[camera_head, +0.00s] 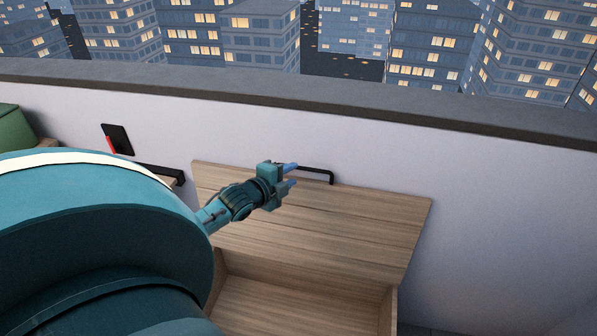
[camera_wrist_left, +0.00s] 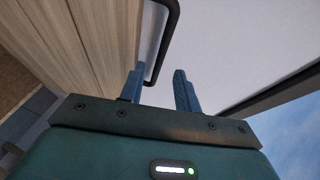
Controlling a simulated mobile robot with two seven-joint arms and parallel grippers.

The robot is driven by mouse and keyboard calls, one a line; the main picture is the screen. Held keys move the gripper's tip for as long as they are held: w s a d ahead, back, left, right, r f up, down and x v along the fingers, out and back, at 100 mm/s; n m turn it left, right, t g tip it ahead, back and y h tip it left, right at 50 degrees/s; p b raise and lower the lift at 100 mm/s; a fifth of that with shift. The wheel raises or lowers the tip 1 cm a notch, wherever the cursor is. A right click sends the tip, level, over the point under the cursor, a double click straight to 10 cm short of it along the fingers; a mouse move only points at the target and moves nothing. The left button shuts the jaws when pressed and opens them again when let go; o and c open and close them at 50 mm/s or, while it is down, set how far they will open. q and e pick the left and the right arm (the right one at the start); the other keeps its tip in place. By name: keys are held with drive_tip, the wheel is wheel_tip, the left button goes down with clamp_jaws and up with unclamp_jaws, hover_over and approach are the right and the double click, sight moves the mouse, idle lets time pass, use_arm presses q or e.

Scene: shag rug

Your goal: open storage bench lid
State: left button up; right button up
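The storage bench lid (camera_head: 340,222) is a wooden panel standing raised and tilted back near the pale wall. Below it the wooden bench box (camera_head: 290,306) shows its open inside. A black bar handle (camera_head: 332,177) sits at the lid's top edge. My left gripper (camera_head: 291,175) is at the handle's left part, with its blue fingers apart. In the left wrist view the two fingers (camera_wrist_left: 162,90) are spread, and the handle (camera_wrist_left: 163,50) runs close by the left finger. The lid (camera_wrist_left: 95,40) fills the upper left there. I cannot tell if a finger touches the handle. My right gripper is not in view.
A pale wall (camera_head: 500,200) with a dark ledge (camera_head: 400,112) runs behind the bench. A black plate with a red part (camera_head: 117,140) is on the wall at left. A green object (camera_head: 14,129) is at the far left. My teal arm covers the lower left.

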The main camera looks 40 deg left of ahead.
sight(302, 169)
use_arm(q)
drive_tip(key=shift+x, duration=2.2)
drive_tip(key=shift+c, duration=0.5)
clamp_jaws()
